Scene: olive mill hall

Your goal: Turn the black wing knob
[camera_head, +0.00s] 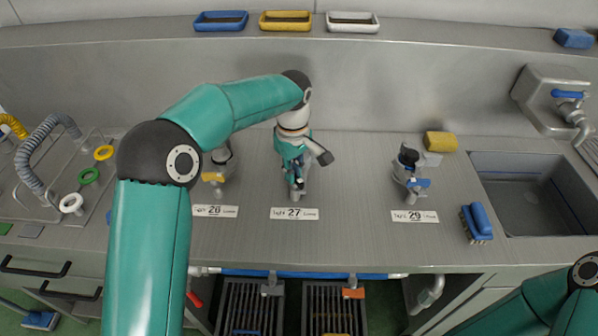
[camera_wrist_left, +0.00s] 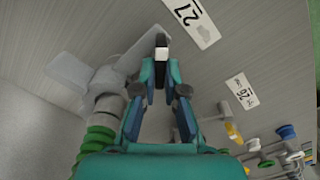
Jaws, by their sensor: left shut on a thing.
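My left gripper (camera_head: 297,182) reaches down from above to the small fitting behind label 27 (camera_head: 294,213). In the left wrist view its fingers (camera_wrist_left: 161,62) are closed together around a small black piece with a pale end, which I take to be the black wing knob (camera_wrist_left: 161,40). The fingers hide most of the knob, so its angle cannot be told. The grey stem of the fitting shows just below the gripper in the head view. My right arm shows at the lower right of the head view, but its gripper is out of view.
A fitting with a yellow handle (camera_head: 212,177) stands to the left, partly behind my arm. A fitting with a blue handle (camera_head: 418,183) stands to the right by label 29 (camera_head: 414,216). A blue brush (camera_head: 477,222), a yellow sponge (camera_head: 441,141) and a sink (camera_head: 530,185) lie farther right.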

